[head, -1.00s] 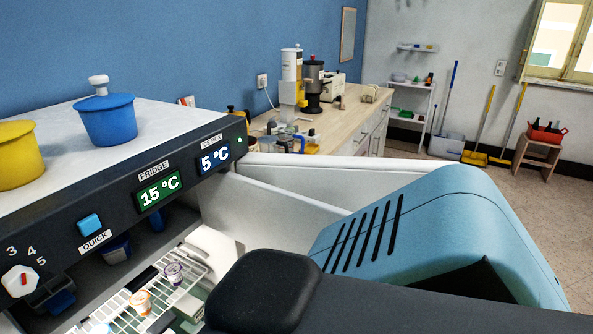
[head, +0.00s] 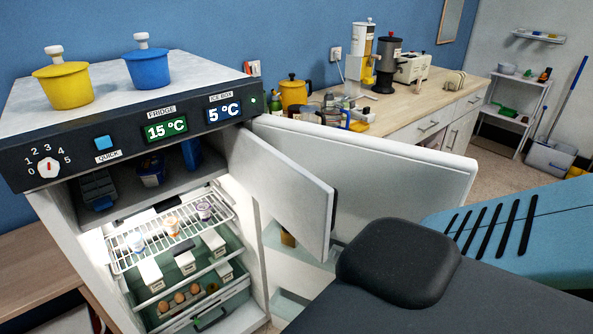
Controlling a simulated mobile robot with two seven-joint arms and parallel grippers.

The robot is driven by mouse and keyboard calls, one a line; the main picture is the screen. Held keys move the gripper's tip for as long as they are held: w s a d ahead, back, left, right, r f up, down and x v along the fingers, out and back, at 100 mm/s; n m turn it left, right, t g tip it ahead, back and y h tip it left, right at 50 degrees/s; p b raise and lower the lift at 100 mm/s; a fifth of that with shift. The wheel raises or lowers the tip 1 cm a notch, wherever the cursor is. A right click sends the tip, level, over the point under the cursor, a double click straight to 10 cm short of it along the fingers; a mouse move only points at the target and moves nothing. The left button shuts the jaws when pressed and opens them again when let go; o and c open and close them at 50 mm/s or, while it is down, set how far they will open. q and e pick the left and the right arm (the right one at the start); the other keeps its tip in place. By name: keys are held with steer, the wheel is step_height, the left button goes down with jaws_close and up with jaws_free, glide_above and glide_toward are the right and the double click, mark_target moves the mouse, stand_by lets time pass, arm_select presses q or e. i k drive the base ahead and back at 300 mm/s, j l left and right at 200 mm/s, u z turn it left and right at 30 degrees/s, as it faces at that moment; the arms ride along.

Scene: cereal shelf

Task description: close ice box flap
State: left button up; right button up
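The ice box flap (head: 285,190) is the smaller white inner door. It stands open, swung out to the right from the upper compartment. A dark strip shows along its free edge; I cannot tell what it is. The ice box compartment (head: 118,190) below the control panel is uncovered and holds several dark blue items. The larger white fridge door (head: 400,170) also stands open, behind and right of the flap. Neither gripper is in view. Dark and light-blue parts that look like mine fill the lower right and hide the area below the doors.
A wire shelf (head: 160,250) with small jars sits below the ice box, above cartons and eggs. A yellow pot (head: 62,85) and a blue pot (head: 148,69) stand on the fridge top. A wooden counter (head: 437,98) with appliances stands behind the doors.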

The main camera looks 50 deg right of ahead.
mark_target(305, 205)
steer(key=k+l+u, duration=0.1)
steer(key=k+l, duration=0.65)
steer(key=l, duration=0.15)
steer(key=k+l, duration=0.15)
steer(key=l, duration=0.15)
steer(key=k+l+u, duration=0.1)
steer(key=l, duration=1.5)
steer(key=u, duration=0.05)
